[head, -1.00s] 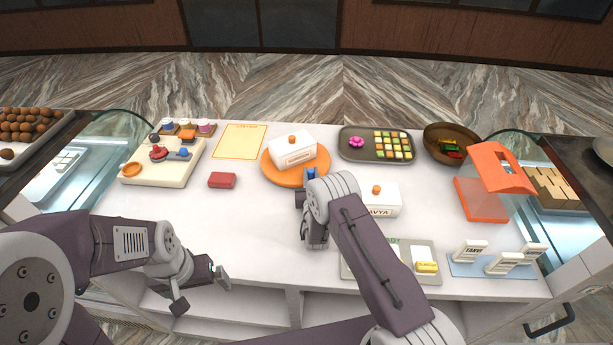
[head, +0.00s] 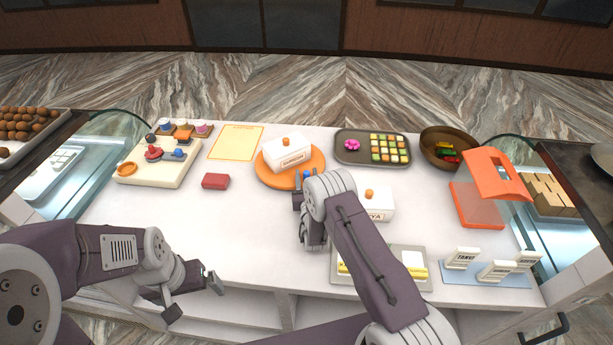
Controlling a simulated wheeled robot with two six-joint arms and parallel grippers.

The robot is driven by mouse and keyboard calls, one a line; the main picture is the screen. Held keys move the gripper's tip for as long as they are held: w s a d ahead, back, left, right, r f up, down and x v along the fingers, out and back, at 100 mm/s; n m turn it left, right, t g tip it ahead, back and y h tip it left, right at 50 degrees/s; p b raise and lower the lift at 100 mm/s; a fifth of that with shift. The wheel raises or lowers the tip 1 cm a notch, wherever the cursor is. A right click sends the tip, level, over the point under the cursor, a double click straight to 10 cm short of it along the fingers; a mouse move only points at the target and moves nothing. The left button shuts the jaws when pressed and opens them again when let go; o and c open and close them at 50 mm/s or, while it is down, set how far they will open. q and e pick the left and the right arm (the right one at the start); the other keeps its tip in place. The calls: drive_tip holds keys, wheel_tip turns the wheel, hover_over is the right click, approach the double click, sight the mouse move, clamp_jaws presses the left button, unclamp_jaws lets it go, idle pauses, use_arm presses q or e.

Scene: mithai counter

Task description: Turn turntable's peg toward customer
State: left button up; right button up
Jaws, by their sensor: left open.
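The turntable (head: 264,176) is a round orange disc at the back middle of the counter. A white box (head: 288,154) with an orange knob sits on it. Its blue peg (head: 306,174) shows at the front right edge, on the side nearer me, partly hidden by my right gripper. My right gripper (head: 301,198) is at the peg, but my own wrist hides most of its fingers. I cannot tell whether it touches or grips the peg. My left gripper (head: 192,296) is open and empty near the counter's front edge at left, away from the turntable.
A second white box (head: 381,205) stands just right of my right wrist. A red block (head: 215,181) lies left of the turntable; a tray of sweets (head: 346,158) is behind right. An orange-framed case (head: 479,205) stands at right. The counter's left middle is clear.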

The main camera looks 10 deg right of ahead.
drive_tip(key=s, duration=0.2)
drive_tip(key=s+b, duration=0.1)
drive_tip(key=s, duration=0.2)
drive_tip(key=s+a+b, duration=0.1)
drive_tip(key=s, duration=0.2)
drive_tip(key=shift+a+f, duration=0.1)
drive_tip(key=shift+s, duration=0.5)
